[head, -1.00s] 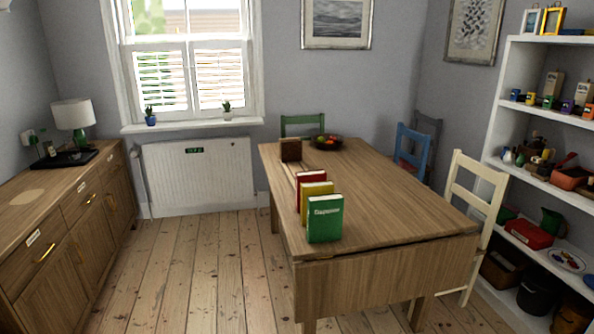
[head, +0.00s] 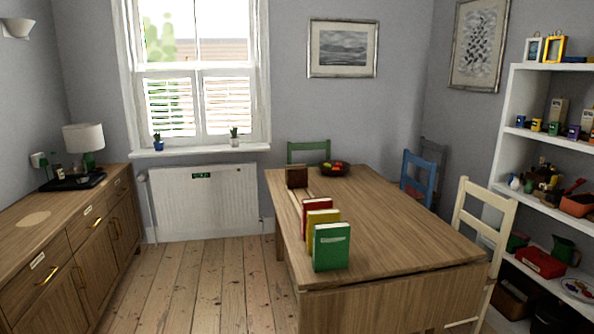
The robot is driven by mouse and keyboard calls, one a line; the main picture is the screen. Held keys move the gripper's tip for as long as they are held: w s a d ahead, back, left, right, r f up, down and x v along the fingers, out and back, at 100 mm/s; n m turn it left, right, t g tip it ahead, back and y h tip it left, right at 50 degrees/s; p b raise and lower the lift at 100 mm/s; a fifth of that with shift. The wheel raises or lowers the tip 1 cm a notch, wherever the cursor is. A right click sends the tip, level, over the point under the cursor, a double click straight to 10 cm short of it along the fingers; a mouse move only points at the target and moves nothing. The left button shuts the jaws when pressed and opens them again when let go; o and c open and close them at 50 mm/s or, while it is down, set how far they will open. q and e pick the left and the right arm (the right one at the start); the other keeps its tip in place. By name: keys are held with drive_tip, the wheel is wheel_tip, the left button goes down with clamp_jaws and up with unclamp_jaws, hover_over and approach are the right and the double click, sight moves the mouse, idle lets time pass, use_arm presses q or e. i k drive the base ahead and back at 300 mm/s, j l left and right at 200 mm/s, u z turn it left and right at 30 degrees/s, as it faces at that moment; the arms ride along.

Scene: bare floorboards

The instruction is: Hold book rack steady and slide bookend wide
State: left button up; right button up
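The book rack stands on the wooden table (head: 390,228), along its left side. Its brown wooden end piece (head: 296,177) is upright at the far end, with thin rails (head: 296,194) running towards me. A red book (head: 317,212), a yellow book (head: 322,226) and a green book (head: 331,248) stand upright at the near end. The books hide the near part of the rack, and I cannot make out a second bookend. Neither of my grippers is in view.
A fruit bowl (head: 333,169) sits at the table's far end. Chairs, including a blue one (head: 419,180) and a cream one (head: 484,212), stand around the table. A sideboard (head: 60,235) is on the left, white shelves (head: 507,130) on the right. Floorboards (head: 205,285) between sideboard and table are clear.

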sight(296, 177)
drive_tip(key=i+j+u, duration=0.5)
drive_tip(key=i+u, duration=0.2)
drive_tip(key=i, duration=0.2)
drive_tip(key=i+j, duration=0.1)
drive_tip(key=i, duration=0.5)
drive_tip(key=i+j, duration=0.15)
drive_tip(key=i, duration=0.45)
drive_tip(key=i+j, duration=0.1)
drive_tip(key=i, duration=0.5)
drive_tip(key=i+z, duration=0.45)
drive_tip(key=i+j+z, duration=0.15)
drive_tip(key=i+z, duration=0.15)
drive_tip(key=z, duration=0.15)
drive_tip(key=i+j+z, duration=0.25)
drive_tip(key=z, duration=0.2)
drive_tip(key=i+j+z, duration=0.45)
drive_tip(key=k+l, duration=0.05)
drive_tip(key=k, duration=0.05)
